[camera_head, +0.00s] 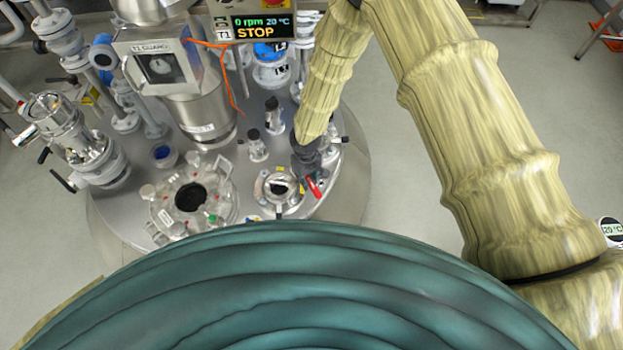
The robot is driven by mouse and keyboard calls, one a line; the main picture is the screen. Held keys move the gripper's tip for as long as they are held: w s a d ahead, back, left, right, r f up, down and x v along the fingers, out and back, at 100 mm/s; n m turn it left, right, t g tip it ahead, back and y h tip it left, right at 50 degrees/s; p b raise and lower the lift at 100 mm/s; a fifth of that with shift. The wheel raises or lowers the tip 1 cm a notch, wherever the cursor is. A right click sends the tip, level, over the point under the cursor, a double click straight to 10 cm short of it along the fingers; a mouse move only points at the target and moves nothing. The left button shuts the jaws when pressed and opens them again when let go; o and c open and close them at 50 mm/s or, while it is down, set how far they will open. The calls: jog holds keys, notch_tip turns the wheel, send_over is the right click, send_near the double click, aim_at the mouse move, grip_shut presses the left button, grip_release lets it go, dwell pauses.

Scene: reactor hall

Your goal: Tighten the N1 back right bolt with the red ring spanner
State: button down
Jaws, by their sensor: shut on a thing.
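My gripper (308,168) is at the end of my sleeved arm, over the right part of the steel reactor lid. It is shut on the red ring spanner (316,188), of which a short red length shows just below the fingers. A small round flanged nozzle (280,188) with a dark opening lies just left of the spanner. Its label is too small to read, so I cannot tell whether it is N1. The back right bolt is not clear to see; the gripper and spanner cover that side. I cannot tell whether the spanner's ring sits on a bolt.
A larger open manway (192,197) with clamps around its rim is to the left. Small valves (257,146) stand behind the nozzle. A steel drive housing and a display (261,27) reading 0 rpm, 20 °C and STOP rise at the back. Grey floor is free at right.

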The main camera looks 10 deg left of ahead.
jog(key=shift+s+a+f+m+b, duration=0.2)
jog(key=shift+a+m+b, duration=0.5)
jog(key=shift+b, duration=1.15)
jog(key=shift+s+a+f+m+b, duration=0.1)
jog(key=shift+s+a+m+b, duration=0.25)
jog(key=shift+m+b, duration=1.05)
jog(key=shift+a+r+n+b, duration=0.1)
jog(key=shift+r+n+b, duration=0.2)
jog(key=shift+r+n, duration=0.1)
jog(key=shift+n, duration=0.6)
jog(key=r+p, duration=0.2)
jog(key=d+r+p, duration=0.1)
jog(key=r+p, duration=0.1)
jog(key=shift+r, duration=0.15)
jog(key=shift+w, duration=0.1)
